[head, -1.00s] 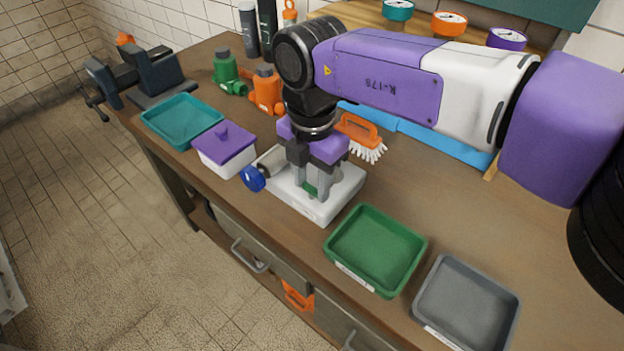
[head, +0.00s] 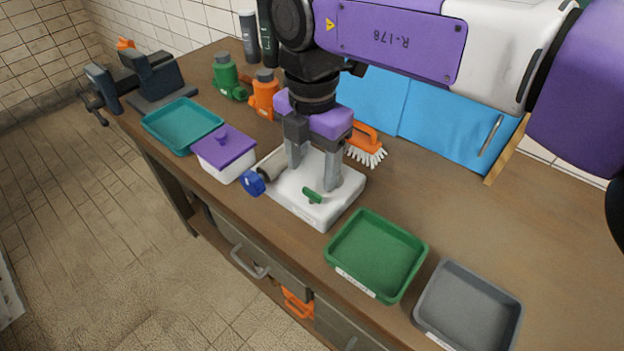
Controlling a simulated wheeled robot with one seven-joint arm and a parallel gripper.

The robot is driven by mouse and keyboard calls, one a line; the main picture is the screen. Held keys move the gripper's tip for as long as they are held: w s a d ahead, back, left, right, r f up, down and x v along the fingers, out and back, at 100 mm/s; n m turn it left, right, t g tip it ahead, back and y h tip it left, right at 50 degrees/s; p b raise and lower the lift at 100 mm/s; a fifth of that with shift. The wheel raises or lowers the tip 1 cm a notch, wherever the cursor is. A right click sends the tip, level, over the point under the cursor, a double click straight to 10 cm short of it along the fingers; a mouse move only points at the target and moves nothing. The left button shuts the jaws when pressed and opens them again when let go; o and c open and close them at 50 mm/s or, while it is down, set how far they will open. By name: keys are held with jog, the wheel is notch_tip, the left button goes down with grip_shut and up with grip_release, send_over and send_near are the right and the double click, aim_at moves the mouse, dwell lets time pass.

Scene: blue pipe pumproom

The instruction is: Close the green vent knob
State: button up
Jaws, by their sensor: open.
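The green vent knob (head: 312,196) is a small green bar-shaped handle on the top of a white base block (head: 290,200) on the bench. A grey cylinder with a blue round knob (head: 253,183) lies at the left side of the same block. My gripper (head: 313,176) points down over the block, its two grey fingers apart and nothing between them. The fingers appear behind and above the green knob, which is now in plain sight. How high the fingertips are above the block is hard to tell.
A green tray (head: 338,255) and a grey tray (head: 424,311) stand to the right. A white box with purple lid (head: 224,146) and a teal tray (head: 172,143) are left. An orange brush (head: 366,137) lies behind my gripper. Blue panels (head: 448,137) stand at the back.

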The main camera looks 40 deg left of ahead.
jog(key=shift+r, duration=1.3)
